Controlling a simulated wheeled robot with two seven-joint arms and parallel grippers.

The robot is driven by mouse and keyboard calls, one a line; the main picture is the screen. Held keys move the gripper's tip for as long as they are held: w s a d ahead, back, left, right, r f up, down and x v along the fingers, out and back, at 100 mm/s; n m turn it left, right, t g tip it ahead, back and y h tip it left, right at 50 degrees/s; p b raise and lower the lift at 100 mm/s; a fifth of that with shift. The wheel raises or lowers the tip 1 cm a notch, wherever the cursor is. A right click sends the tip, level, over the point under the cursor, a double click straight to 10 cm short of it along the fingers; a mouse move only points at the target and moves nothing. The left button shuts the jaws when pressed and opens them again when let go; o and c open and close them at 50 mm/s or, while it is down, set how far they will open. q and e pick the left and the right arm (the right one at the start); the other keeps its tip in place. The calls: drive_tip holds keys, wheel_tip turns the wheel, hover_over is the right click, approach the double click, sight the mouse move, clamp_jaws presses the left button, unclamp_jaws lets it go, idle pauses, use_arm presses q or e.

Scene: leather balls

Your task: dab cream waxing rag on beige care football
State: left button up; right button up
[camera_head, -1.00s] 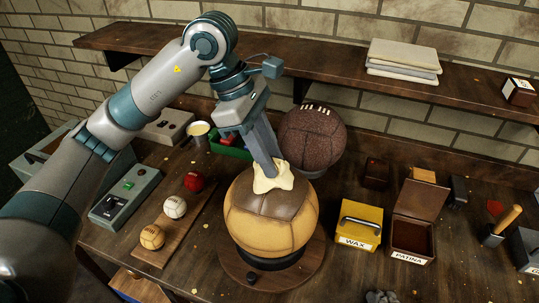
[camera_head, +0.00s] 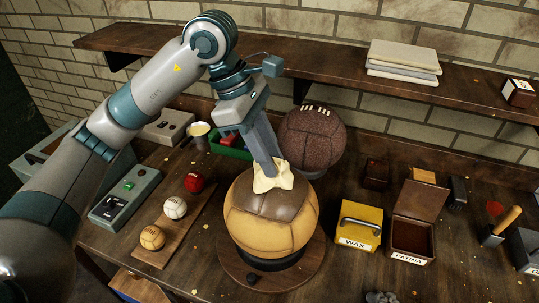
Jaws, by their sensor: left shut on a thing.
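The beige care football (camera_head: 262,232), with brown panels on its top, sits on a round wooden stand (camera_head: 240,275) in the middle of the bench. My left gripper (camera_head: 270,165) comes down from above and is shut on the cream waxing rag (camera_head: 275,179). The rag is at the top of the football and appears to touch it. The fingertips are partly hidden by the rag. My right gripper is not in view.
A dark brown ball (camera_head: 313,138) stands behind the football. A yellow wax box (camera_head: 360,226) and an open patina box (camera_head: 411,237) are to the right. Small balls lie on a board (camera_head: 165,252) at left. A shelf (camera_head: 330,75) runs along the wall.

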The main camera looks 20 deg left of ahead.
use_arm(q)
drive_tip(key=shift+r+p, duration=1.15)
drive_tip(key=shift+r, duration=2.2)
drive_tip(key=shift+w+f, duration=0.1)
